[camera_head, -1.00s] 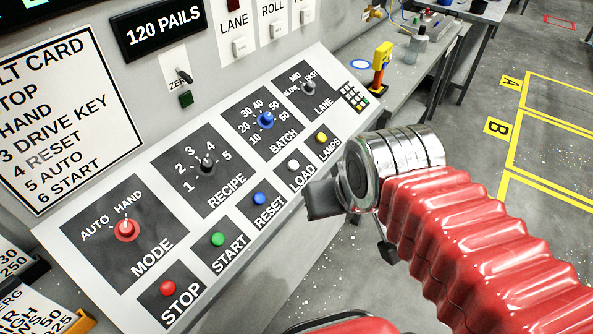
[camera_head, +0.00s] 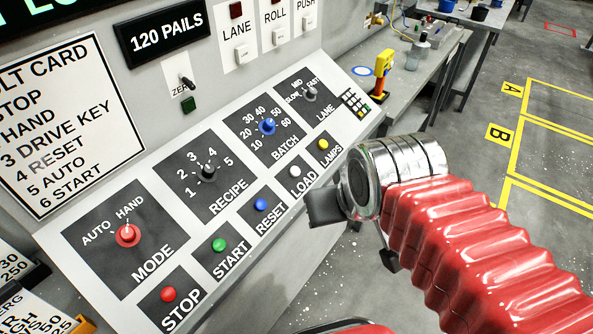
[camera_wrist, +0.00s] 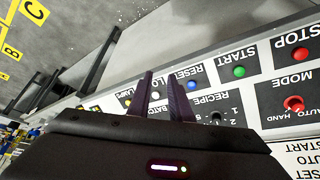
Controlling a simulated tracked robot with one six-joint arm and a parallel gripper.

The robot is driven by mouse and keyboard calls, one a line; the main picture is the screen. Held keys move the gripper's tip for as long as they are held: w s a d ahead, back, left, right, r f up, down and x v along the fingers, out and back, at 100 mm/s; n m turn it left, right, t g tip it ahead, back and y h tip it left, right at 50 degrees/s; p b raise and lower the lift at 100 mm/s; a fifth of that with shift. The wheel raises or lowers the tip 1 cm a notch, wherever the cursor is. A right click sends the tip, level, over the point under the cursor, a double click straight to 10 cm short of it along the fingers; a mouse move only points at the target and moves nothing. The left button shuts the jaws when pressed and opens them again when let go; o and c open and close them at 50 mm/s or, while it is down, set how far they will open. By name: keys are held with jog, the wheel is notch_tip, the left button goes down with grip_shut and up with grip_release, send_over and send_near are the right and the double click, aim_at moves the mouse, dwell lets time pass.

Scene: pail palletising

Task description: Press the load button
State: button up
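The load button (camera_head: 295,171) is a small white round button above the word LOAD on the sloped control panel, between the blue reset button (camera_head: 261,204) and the yellow lamps button (camera_head: 323,144). My gripper's dark end shows right of the load button in the head view, apart from it in the picture; its fingertips cannot be made out there. In the wrist view my gripper (camera_wrist: 160,77) has two dark fingers with a narrow gap between them and nothing held. The white load button (camera_wrist: 155,95) shows in that gap, beyond the fingers. Whether they touch the panel cannot be told.
The green start (camera_head: 219,245) and red stop (camera_head: 168,294) buttons continue the row to the lower left. Mode (camera_head: 127,235), recipe (camera_head: 208,172) and batch (camera_head: 267,127) knobs stand above it. A bench with a yellow handheld tool (camera_head: 383,72) is behind. Floor at right is open.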

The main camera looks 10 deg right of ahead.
grip_shut()
dwell(1.2)
